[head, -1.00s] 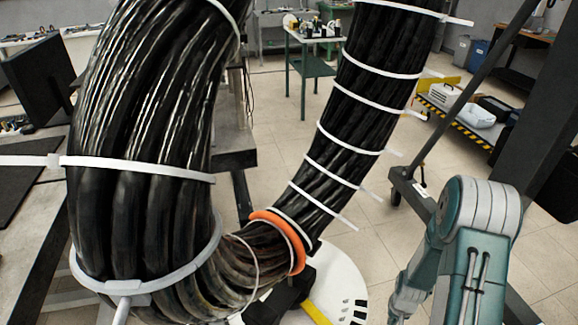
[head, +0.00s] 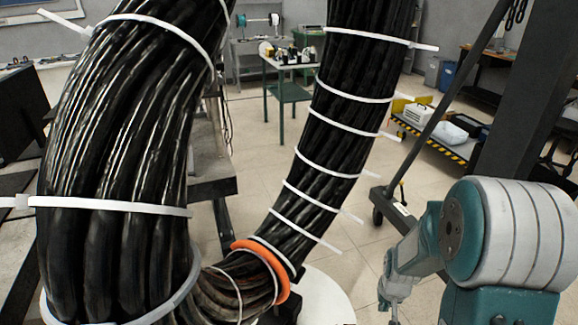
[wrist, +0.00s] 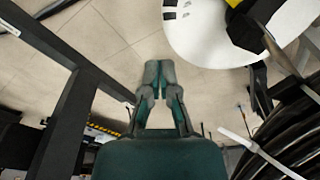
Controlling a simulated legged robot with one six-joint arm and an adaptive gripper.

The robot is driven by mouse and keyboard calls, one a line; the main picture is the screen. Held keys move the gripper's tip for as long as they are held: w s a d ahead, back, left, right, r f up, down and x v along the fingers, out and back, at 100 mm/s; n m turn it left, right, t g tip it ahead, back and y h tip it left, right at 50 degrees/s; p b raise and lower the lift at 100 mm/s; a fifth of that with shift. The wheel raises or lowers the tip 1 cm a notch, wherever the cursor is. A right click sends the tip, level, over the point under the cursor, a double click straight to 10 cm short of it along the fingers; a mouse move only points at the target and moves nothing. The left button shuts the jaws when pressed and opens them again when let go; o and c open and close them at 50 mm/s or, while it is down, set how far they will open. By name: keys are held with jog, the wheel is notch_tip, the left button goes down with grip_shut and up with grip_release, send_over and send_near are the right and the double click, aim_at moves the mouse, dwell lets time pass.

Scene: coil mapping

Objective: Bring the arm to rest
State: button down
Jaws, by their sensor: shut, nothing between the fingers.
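My arm, teal and grey-white, stands at the right of the head view, its large round joint close to the camera. Its forearm slopes down to the left of that joint, beside the coil and apart from it. My gripper (wrist: 160,72) shows in the wrist view with its two teal fingers together and nothing between them, above pale floor tiles. The thick black cable coil (head: 335,110) curves down and round at the left and middle of the head view, bound with white ties. Part of it shows at the lower right of the wrist view (wrist: 290,135).
An orange ring (head: 268,262) circles the coil's low bend. A white round base (head: 325,298) lies below it. A dark frame post (head: 530,90) stands behind my arm, and a dark beam (wrist: 75,125) runs left of my gripper. Tiled floor is open between coil and frame.

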jog(key=s+a+r+t, duration=0.1)
jog(key=s+a+r, duration=0.1)
jog(key=s+r, duration=0.3)
jog(key=s+a+r+n+t, duration=0.1)
jog(key=s+a+r, duration=0.2)
jog(key=r, duration=1)
jog(key=s+a+r+t, duration=0.2)
jog(key=s+a+r, duration=0.1)
jog(key=s+r, duration=0.5)
jog(key=shift+s+a+r, duration=0.15)
jog(key=shift+s+r, duration=0.25)
jog(key=shift+s, duration=0.25)
jog(key=shift+s, duration=0.1)
